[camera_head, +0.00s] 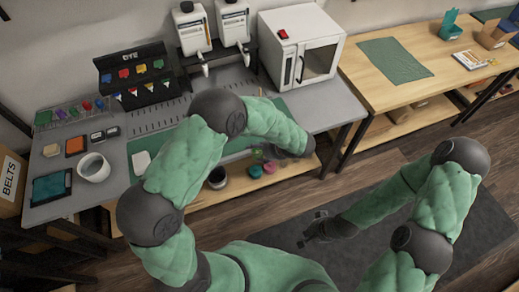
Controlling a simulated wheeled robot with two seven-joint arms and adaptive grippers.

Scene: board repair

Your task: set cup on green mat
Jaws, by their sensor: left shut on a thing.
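A white round cup-like vessel (93,167) stands on the left part of the grey workbench. A green mat (395,60) lies flat on the wooden table at the right. Another green sheet (238,143) lies on the grey bench, partly covered by my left arm. My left gripper (264,153) is at the bench's front edge, small and blurred below my wrist. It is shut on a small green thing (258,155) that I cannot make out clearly. My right gripper (313,228) is low over the dark floor mat, its fingers apart and empty.
A white oven-like box (302,46), two dispensers (210,28) and a black dye rack (134,80) stand along the back of the bench. A blue tray (52,187) lies at the left. A teal holder (450,25) and boxes stand on the right table.

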